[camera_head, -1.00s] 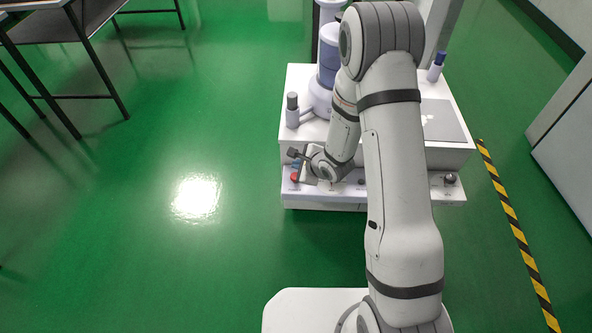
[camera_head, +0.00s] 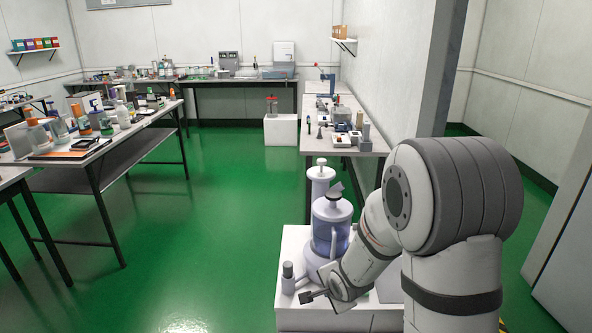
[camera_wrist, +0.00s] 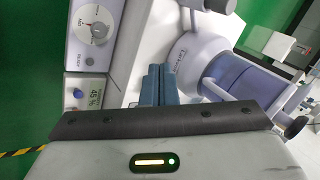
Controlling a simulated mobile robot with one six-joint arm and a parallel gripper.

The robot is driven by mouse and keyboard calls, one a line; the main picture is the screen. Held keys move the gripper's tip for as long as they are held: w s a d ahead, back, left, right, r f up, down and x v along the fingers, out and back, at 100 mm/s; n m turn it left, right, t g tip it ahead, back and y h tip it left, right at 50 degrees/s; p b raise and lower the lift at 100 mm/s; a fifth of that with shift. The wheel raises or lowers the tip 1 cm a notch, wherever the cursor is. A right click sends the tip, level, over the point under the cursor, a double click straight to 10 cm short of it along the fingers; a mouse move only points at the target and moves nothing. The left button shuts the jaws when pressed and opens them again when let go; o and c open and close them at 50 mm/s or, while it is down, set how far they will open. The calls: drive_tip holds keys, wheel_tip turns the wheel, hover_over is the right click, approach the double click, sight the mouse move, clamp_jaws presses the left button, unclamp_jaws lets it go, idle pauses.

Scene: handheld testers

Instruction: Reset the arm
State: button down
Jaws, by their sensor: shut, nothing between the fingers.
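My arm is in the lower right of the head view, folded forward over a white cabinet (camera_head: 289,250). My gripper (camera_head: 306,297) is at the cabinet's front left part, beside a small grey-capped bottle (camera_head: 288,278). In the wrist view my gripper (camera_wrist: 159,72) has its two blue-grey fingers pressed together, with nothing held. The wrist view also shows a blue blender-like machine (camera_wrist: 232,92) right of the fingers and a panel with a round knob (camera_wrist: 97,30) to the left. Whether the fingers touch anything is unclear.
The blue machine (camera_head: 331,228) stands on the cabinet close to my forearm. A cluttered workbench (camera_head: 345,145) is behind it. Benches with several items (camera_head: 95,150) line the left. Green floor (camera_head: 215,230) between them is clear. A grey pillar (camera_head: 441,70) rises behind my arm.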

drive_tip(key=s+d+r+n+g+p, duration=0.2)
drive_tip(key=s+r+n+p, duration=0.4)
drive_tip(key=s+r, duration=0.6)
drive_tip(key=s+d+r+n+g+h+p, duration=0.1)
drive_tip(key=s+d+r+n+p, duration=0.3)
drive_tip(key=r, duration=1.7)
drive_tip(key=s+n+g+p, duration=0.1)
drive_tip(key=s+n+p, duration=0.1)
drive_tip(key=s+p, duration=0.3)
drive_tip(key=shift+s+d+r+n, duration=0.2)
drive_tip(key=shift+s+d+n, duration=0.15)
drive_tip(key=shift+s, duration=1.1)
